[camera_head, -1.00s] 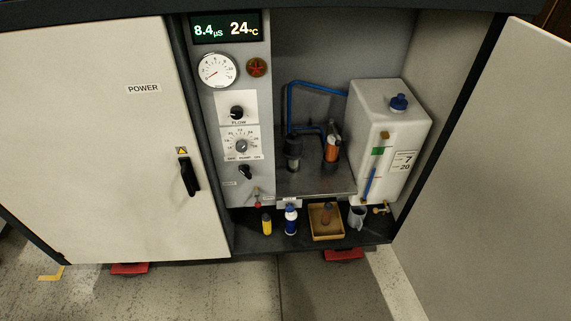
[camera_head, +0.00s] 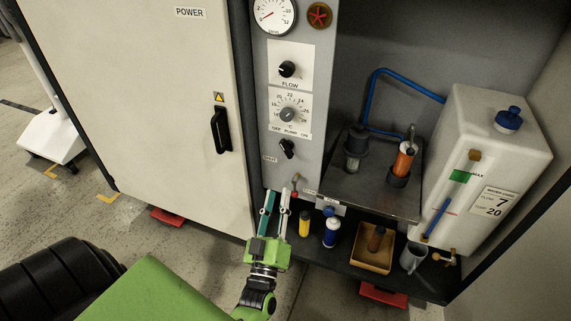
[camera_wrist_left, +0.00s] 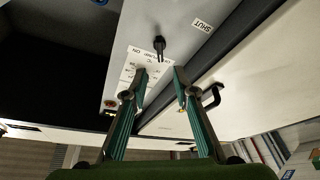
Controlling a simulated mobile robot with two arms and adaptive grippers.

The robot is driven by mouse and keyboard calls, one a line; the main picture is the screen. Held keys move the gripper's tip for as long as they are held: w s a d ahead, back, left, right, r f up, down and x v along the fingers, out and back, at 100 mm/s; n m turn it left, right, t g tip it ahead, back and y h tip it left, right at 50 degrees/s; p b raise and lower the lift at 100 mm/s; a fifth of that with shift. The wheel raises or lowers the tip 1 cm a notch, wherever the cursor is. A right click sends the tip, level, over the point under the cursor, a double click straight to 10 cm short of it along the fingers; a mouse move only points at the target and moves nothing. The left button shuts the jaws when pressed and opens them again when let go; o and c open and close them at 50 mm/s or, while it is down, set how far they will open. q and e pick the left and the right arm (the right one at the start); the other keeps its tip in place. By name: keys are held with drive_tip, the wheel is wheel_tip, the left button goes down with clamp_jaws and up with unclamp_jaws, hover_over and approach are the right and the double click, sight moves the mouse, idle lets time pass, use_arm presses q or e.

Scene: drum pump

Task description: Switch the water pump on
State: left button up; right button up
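The pump switch (camera_head: 286,148) is a black rotary knob low on the grey control panel (camera_head: 312,110), under the label "OFF PUMP ON". Its pointer is tilted; I cannot tell its exact setting. My left gripper (camera_head: 276,196) is green with teal fingers, open and empty, just below the panel and below the knob. In the left wrist view the knob (camera_wrist_left: 159,44) is ahead of the spread fingertips (camera_wrist_left: 160,78), apart from them. My right gripper is not in view.
The closed POWER door (camera_head: 140,90) with its black handle (camera_head: 221,130) is left of the panel. A yellow bottle (camera_head: 305,224), a blue-white bottle (camera_head: 331,231), a tray (camera_head: 368,262) and a mug (camera_head: 412,258) stand on the lower shelf. A white tank (camera_head: 485,160) is at right.

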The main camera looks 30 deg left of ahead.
sight(285, 152)
use_arm(q)
drive_tip(key=x, duration=1.3)
drive_tip(key=shift+w+a+r, duration=0.2)
drive_tip(key=shift+w+r, duration=0.05)
drive_tip(key=shift+r, duration=0.05)
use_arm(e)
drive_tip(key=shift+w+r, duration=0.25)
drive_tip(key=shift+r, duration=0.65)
use_arm(q)
drive_tip(key=shift+r, duration=0.1)
clamp_jaws()
